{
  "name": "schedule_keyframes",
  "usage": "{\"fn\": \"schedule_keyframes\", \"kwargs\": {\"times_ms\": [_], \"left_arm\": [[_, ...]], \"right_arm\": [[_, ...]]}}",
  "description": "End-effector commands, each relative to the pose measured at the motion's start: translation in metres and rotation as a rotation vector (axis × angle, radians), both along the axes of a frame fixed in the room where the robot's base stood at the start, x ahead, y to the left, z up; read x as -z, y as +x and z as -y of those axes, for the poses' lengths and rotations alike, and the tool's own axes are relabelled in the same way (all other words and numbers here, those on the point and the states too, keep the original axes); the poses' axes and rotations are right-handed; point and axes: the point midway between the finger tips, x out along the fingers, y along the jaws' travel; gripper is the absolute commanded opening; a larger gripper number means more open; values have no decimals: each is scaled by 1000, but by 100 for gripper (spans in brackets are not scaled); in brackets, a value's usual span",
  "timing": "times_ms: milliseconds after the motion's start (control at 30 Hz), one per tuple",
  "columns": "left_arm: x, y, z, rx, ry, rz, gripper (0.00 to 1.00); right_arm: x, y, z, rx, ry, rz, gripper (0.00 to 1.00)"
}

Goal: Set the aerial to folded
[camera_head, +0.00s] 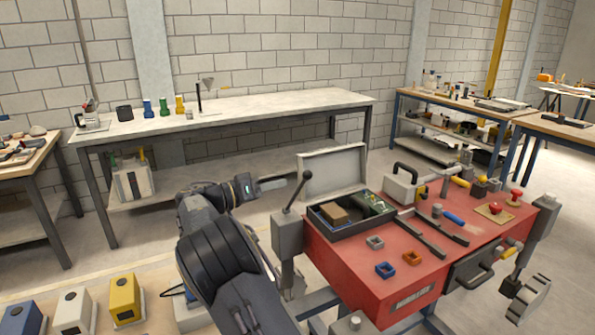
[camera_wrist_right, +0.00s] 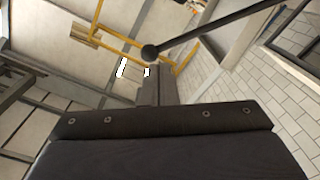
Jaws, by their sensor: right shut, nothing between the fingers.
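The aerial looks to be the thin dark rod (camera_head: 295,194) with a ball at its tip, on a grey post at the left end of the red bench. It stands up, leaning to the right. My right gripper (camera_head: 292,181) is shut and empty, its fingertips pointing right, close to the ball end. In the right wrist view, the rod (camera_wrist_right: 215,30) runs to the upper right from its ball, just beyond the shut fingers (camera_wrist_right: 153,72). I cannot tell whether they touch. My left gripper is not in view.
The red bench (camera_head: 375,288) carries an open grey box (camera_head: 341,228), a black-handled case (camera_head: 405,186), small square rings and tools. A drawer handle and another grey post stand at its right. A long pale table (camera_head: 240,115) stands behind. Coloured blocks (camera_head: 124,298) sit at the lower left.

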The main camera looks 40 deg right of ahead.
Motion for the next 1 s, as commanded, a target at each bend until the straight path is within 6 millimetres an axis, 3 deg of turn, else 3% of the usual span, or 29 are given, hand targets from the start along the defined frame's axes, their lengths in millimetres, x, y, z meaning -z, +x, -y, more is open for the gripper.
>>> {"fn": "schedule_keyframes", "kwargs": {"times_ms": [33,100,233,367,767,1000], "left_arm": [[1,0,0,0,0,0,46],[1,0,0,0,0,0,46],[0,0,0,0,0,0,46],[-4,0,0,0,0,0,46],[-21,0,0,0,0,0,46],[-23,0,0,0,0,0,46]], "right_arm": [[-19,9,-8,-30,-77,16,0],[-37,16,-16,-57,-148,28,0],[-51,19,-16,-73,-197,38,0],[-55,15,-1,-70,-197,36,0],[-68,-2,80,-69,-193,34,0],[-38,-15,68,-73,-192,34,0]]}}
